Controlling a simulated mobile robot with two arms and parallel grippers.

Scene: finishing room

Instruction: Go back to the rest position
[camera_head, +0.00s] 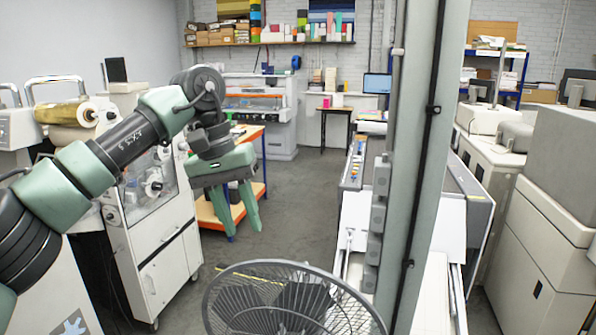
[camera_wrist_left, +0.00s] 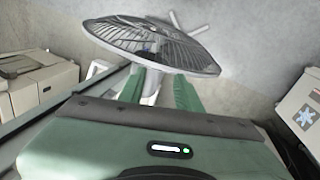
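My left gripper (camera_head: 237,212) hangs in the middle-left of the head view, its green fingers pointing down. Its two fingers are apart, with nothing between them. In the left wrist view the fingers (camera_wrist_left: 158,95) also show apart, one on each side of the fan's stand. A round dark fan (camera_head: 290,300) with a wire cage is at the bottom of the head view, below and right of the fingertips. The fan (camera_wrist_left: 150,45) also appears beyond the fingers in the left wrist view. My right gripper is not in view.
A white wheeled machine (camera_head: 160,240) stands left, beside my left arm. An orange-edged table (camera_head: 256,188) is behind the gripper. Large grey cabinets (camera_head: 540,250) line the right side. Open grey floor (camera_head: 300,210) runs through the middle toward the back shelves.

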